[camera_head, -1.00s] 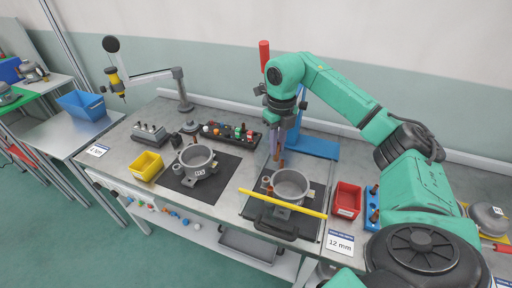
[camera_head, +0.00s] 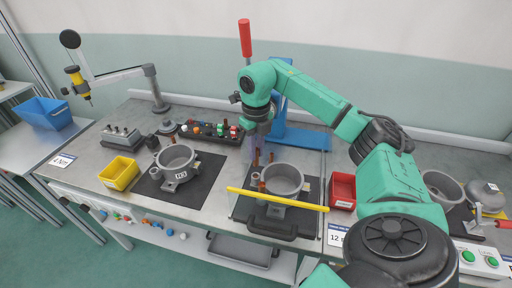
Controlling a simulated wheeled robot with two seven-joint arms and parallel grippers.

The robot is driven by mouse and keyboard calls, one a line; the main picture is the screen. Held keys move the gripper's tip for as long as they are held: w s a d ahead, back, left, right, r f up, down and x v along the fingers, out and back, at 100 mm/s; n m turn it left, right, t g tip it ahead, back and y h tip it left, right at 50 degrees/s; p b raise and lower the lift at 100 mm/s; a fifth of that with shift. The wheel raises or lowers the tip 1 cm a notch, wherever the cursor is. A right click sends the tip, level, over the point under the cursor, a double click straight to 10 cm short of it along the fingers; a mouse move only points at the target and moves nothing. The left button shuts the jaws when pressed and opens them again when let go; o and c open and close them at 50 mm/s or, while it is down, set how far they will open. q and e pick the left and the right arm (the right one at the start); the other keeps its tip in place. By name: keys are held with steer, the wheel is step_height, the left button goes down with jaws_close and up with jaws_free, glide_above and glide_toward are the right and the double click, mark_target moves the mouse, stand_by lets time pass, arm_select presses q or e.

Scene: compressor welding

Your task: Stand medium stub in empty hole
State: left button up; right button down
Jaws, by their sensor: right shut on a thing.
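My right gripper (camera_head: 256,152) points down just behind the grey compressor shell (camera_head: 283,181) on the right-hand dark mat. It is shut on a thin copper stub (camera_head: 257,157), whose lower end shows below the fingers. Another copper piece (camera_head: 271,157) shows close beside it, near the shell's back rim. A short copper stub (camera_head: 262,186) stands at the shell's left side. The empty hole is too small to make out. Whether the held stub touches anything cannot be told. My left gripper is out of view.
A yellow bar (camera_head: 278,199) crosses in front of the shell. A blue stand (camera_head: 300,137) rises behind. A second shell (camera_head: 176,162) sits on the left mat (camera_head: 203,187), beside a yellow bin (camera_head: 119,172). A red bin (camera_head: 342,189) stands to the right.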

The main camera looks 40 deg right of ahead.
mark_target(256, 165)
step_height(256, 165, down, 4)
steer(key=shift+w+r+b, duration=0.1)
steer(key=shift+b, duration=0.8)
arm_select(q)
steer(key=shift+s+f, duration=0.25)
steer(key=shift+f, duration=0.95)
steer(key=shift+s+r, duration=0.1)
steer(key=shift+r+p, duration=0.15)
steer(key=shift+p, duration=0.15)
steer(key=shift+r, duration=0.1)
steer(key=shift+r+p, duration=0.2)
steer(key=shift+p, duration=0.15)
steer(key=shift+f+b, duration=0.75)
steer(key=shift+b, duration=0.05)
arm_select(e)
steer(key=shift+f, duration=1.2)
